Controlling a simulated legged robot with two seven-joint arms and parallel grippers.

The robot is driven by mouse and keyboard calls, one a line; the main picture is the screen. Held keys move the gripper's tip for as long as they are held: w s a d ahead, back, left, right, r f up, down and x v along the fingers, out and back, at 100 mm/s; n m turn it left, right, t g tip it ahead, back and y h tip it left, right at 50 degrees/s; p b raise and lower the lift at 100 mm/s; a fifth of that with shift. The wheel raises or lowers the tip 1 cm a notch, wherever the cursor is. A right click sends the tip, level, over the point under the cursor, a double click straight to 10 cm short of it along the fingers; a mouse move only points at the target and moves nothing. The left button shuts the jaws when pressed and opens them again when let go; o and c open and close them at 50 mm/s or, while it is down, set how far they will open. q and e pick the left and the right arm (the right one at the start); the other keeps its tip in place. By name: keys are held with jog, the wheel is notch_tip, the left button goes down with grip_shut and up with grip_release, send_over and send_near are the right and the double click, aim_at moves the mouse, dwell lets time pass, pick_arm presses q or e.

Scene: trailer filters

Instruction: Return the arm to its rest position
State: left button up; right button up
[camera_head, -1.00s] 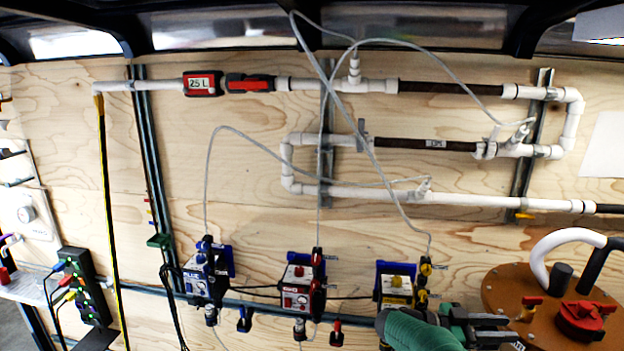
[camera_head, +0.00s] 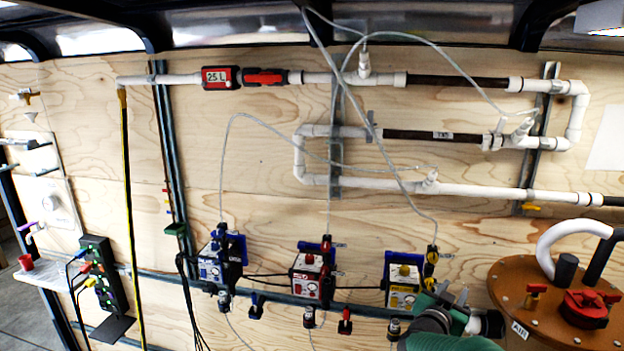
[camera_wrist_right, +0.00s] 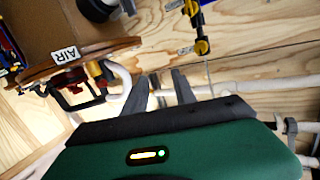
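My right arm (camera_head: 447,341), green and dark grey, comes in at the bottom of the head view, right of centre. My right gripper (camera_head: 452,297) is just below and right of the yellow-labelled pump box (camera_head: 402,284), and left of the brown round lid (camera_head: 520,300). In the right wrist view the two grey fingers (camera_wrist_right: 162,90) stand apart with nothing held between them; the wall and white piping show beyond. Whether the gripper touches the pump box cannot be told. My left gripper is in neither view.
Blue- and red-marked pump boxes (camera_head: 220,265) (camera_head: 312,280) line the plywood wall. White pipes (camera_head: 390,184) and thin tubes run above. The lid carries a red valve (camera_head: 585,306) and a thick white hose (camera_head: 552,240). A power strip (camera_head: 104,275) hangs at left.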

jog(key=s+a+f+n+g+y+b, duration=0.2)
jog(key=s+a+f+n+y, duration=0.4)
jog(key=s+a+f+y, duration=0.45)
jog(key=s+a+f+n+g, duration=0.1)
jog(key=s+f+g, duration=0.3)
jog(key=s, duration=0.8)
jog(key=s+a+f+n+g, duration=0.2)
jog(key=s+f, duration=0.4)
jog(key=s, duration=0.6)
jog(key=shift+s+a+f+g+b, duration=0.15)
jog(key=shift+a+f+g+b, duration=0.15)
jog(key=shift+a+g, duration=0.7)
